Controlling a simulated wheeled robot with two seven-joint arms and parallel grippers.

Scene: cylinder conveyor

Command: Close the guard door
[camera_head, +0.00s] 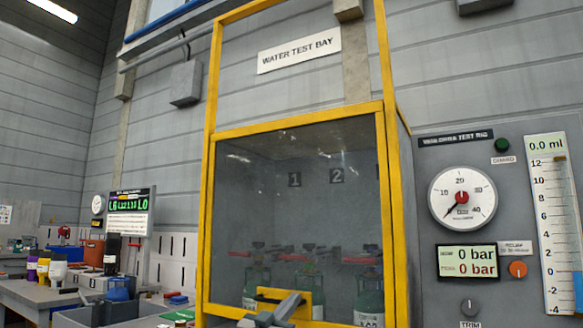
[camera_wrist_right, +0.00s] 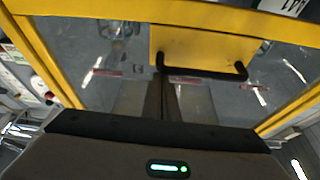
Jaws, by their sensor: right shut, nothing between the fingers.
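The guard door (camera_head: 290,200) is a clear pane in a yellow frame on the test bay. In the head view its yellow top bar (camera_head: 300,120) is partway down the taller yellow bay frame (camera_head: 215,90); its bottom edge is out of view. A yellow handle plate (camera_head: 312,297) is low on the pane. The wrist view shows this plate (camera_wrist_right: 200,47) with a black handle bar (camera_wrist_right: 205,72). My right gripper (camera_head: 284,309) is shut and empty in front of the plate. Its fingertips (camera_wrist_right: 162,78) are near the bar's left end; contact cannot be told. My left gripper is not in view.
Green cylinders (camera_head: 369,298) with red-handled valves stand behind the pane. A grey panel with a dial (camera_head: 462,197), pressure display (camera_head: 467,262) and scale (camera_head: 556,220) is at right. A cluttered workbench (camera_head: 35,296) is at left.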

